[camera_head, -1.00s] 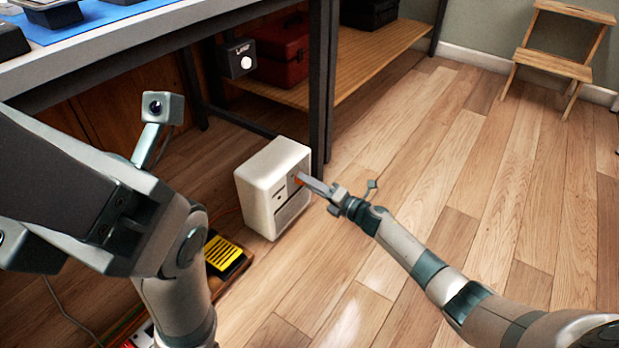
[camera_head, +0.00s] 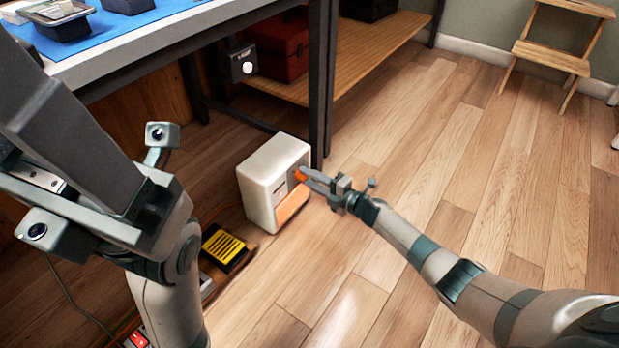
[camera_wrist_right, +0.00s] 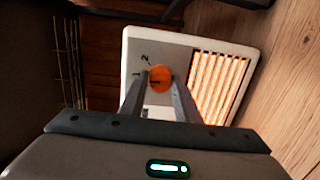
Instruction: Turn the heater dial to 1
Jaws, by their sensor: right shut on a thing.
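The heater (camera_head: 268,172) is a white box standing upright on the floor by the table leg. Its orange dial (camera_wrist_right: 160,78) sits on the front panel, and numbers 1 and 2 show at the dial's left in the right wrist view. The heater's grille (camera_head: 292,203) glows orange; its glowing bars (camera_wrist_right: 218,85) also show in the right wrist view. My right gripper (camera_head: 304,177) is shut on the dial, one finger on each side. The dial's exact pointer direction is too small to read. My left gripper (camera_head: 60,140) is raised close to the camera, its fingertips unclear.
A yellow-and-black device (camera_head: 224,246) and a power strip with red switches (camera_head: 138,338) lie left of the heater. The table (camera_head: 170,35) overhangs behind it. A wooden step stool (camera_head: 555,55) stands far right. The floor to the right is open.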

